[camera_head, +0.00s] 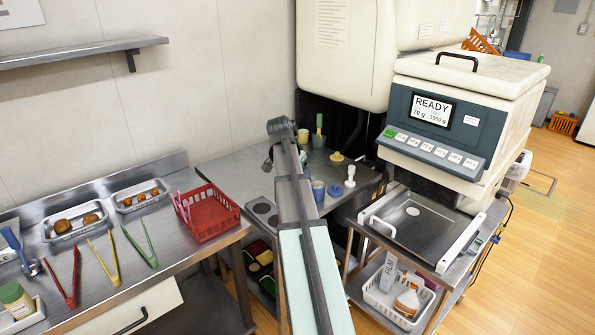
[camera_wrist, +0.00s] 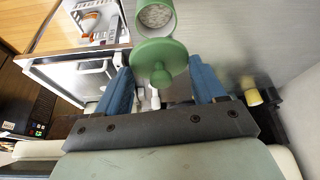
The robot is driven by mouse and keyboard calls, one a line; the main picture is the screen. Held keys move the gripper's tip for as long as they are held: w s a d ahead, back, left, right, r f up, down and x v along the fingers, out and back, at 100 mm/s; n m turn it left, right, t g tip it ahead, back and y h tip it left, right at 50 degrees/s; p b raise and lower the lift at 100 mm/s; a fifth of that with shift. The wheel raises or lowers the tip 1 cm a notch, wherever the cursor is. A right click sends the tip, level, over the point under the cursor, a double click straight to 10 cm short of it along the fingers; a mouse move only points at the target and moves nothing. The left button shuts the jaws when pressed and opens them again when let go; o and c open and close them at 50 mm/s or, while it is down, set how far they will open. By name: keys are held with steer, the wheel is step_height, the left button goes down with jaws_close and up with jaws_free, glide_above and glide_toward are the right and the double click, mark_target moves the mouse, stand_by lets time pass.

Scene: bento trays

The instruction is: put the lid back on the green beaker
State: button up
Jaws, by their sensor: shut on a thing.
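In the wrist view, the round green lid (camera_wrist: 152,54) with its knob sits between the two blue fingers of my gripper (camera_wrist: 161,72). My gripper is shut on the lid. The green beaker (camera_wrist: 154,16) shows just beyond the lid at the top edge, with its pale, dotted inside visible, so its mouth is open. The lid overlaps part of the beaker in this view, and I cannot tell the gap between them. In the head view, my arm hides most of the gripper, and I cannot surely pick out the beaker there.
On the steel counter (camera_head: 236,172) are a yellow lid (camera_head: 337,157), a blue cup (camera_head: 318,189) and a white knobbed piece (camera_head: 350,177). A red basket (camera_head: 207,213) stands to the left. The sealing machine (camera_head: 432,125) rises at the right. A yellow cup (camera_wrist: 252,96) is right of my gripper.

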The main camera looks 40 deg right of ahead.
steer(key=shift+f, duration=0.1)
steer(key=shift+f, duration=3.05)
steer(key=shift+f, duration=0.2)
steer(key=o, duration=1.1)
steer(key=shift+r, duration=0.15)
steer(key=shift+r, duration=3.4)
